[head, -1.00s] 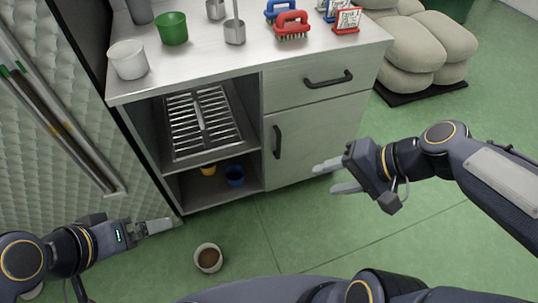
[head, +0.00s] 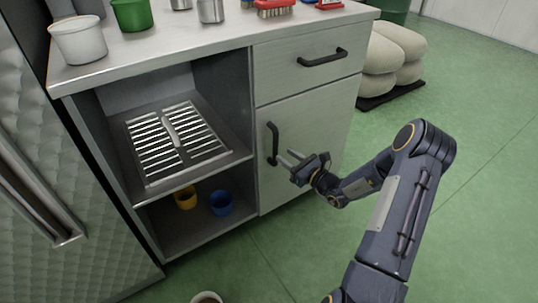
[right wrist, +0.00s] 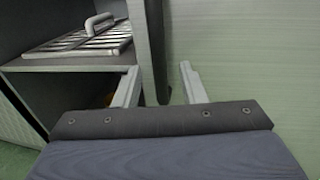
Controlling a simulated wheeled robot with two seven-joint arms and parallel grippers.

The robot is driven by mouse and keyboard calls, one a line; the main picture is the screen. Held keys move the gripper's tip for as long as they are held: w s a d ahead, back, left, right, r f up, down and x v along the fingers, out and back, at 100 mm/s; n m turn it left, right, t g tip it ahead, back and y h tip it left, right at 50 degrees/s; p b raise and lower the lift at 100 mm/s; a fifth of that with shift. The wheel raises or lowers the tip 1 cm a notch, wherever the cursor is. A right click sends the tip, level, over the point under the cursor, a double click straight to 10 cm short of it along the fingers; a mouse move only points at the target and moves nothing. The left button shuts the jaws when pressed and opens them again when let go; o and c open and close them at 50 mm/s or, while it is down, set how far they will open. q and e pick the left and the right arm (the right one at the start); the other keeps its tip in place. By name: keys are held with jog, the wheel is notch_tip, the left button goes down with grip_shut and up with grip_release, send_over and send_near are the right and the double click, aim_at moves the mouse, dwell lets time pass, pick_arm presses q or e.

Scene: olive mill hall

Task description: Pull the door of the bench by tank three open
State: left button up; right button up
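The bench door (head: 304,147) is a pale grey panel under the drawer, and it is shut. Its dark vertical handle (head: 272,143) is on the left side of the door. My right gripper (head: 285,155) is open, with its fingers pointing at the handle's lower part. In the right wrist view its two fingers (right wrist: 161,84) are spread, and a dark upright bar that looks like the handle (right wrist: 163,97) shows between them. I cannot tell whether the fingers touch it. My left gripper is out of view.
Left of the door are open shelves with a slotted metal rack (head: 176,140), a yellow cup (head: 186,198) and a blue cup (head: 221,204). A drawer handle (head: 322,58) juts out above. Sacks (head: 392,55) lie at the back right. A pot (head: 206,297) stands on the floor in front.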

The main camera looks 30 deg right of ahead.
aim_at(277, 150)
jog(key=b+x, duration=0.1)
jog(key=x, duration=0.4)
jog(key=shift+w, duration=0.1)
jog(key=shift+w+a, duration=0.15)
jog(key=shift+w, duration=0.2)
grip_shut()
